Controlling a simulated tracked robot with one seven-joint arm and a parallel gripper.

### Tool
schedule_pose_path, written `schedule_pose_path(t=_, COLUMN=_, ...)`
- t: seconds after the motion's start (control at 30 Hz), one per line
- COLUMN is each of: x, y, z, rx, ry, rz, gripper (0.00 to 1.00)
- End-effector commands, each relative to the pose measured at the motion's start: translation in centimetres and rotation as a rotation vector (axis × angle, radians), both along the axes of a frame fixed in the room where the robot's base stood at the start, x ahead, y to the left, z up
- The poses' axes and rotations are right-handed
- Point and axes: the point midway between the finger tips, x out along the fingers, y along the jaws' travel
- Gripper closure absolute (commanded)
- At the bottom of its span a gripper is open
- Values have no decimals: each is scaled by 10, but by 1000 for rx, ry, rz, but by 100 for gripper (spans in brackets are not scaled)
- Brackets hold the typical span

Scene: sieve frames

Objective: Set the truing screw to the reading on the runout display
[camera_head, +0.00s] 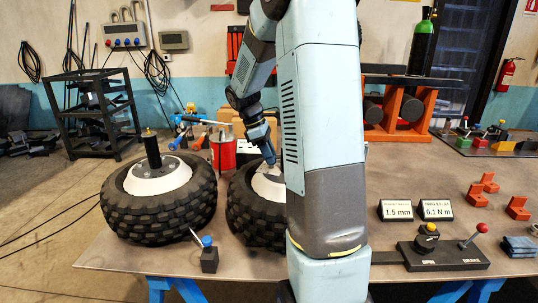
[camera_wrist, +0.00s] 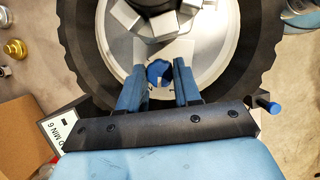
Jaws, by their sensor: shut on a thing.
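Two fat black tyres with pale hubs lie flat on the bench: the left wheel (camera_head: 130,215) and the right wheel (camera_head: 240,222), which my arm partly hides. My gripper (camera_head: 269,160) points down at the right wheel's hub. In the wrist view my gripper (camera_wrist: 160,74) is shut on a small blue knob (camera_wrist: 157,70), apparently the truing screw, at the edge of the pale hub (camera_wrist: 115,45). Any scale on it cannot be read. A white display (camera_head: 397,210) reads 1.5 mm; the display beside it (camera_head: 436,210) reads 0.1 N m. Their small headings are blurred.
A black control base (camera_head: 440,258) with a yellow-and-black knob and a red-tipped lever stands at the bench's front right. A small black block with a blue top (camera_head: 209,259) stands before the wheels.

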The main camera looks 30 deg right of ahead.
Motion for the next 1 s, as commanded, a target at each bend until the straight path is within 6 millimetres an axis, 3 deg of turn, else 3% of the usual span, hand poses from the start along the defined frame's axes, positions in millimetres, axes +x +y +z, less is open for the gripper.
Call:
schedule_pose_path(t=0.17, x=2, y=0, z=1, rx=-1, ry=-6, rz=3, gripper=97)
schedule_pose_path(t=0.2, x=2, y=0, z=1, rx=-1, ry=-6, rz=3, gripper=63)
schedule_pose_path(t=0.27, x=2, y=0, z=1, rx=-1, ry=-6, rz=3, gripper=57)
schedule_pose_path(t=0.67, x=3, y=3, z=9, rx=-1, ry=-4, rz=2, gripper=56)
schedule_pose_path(t=1.0, x=19, y=21, z=64, rx=-1, ry=-6, rz=3, gripper=56)
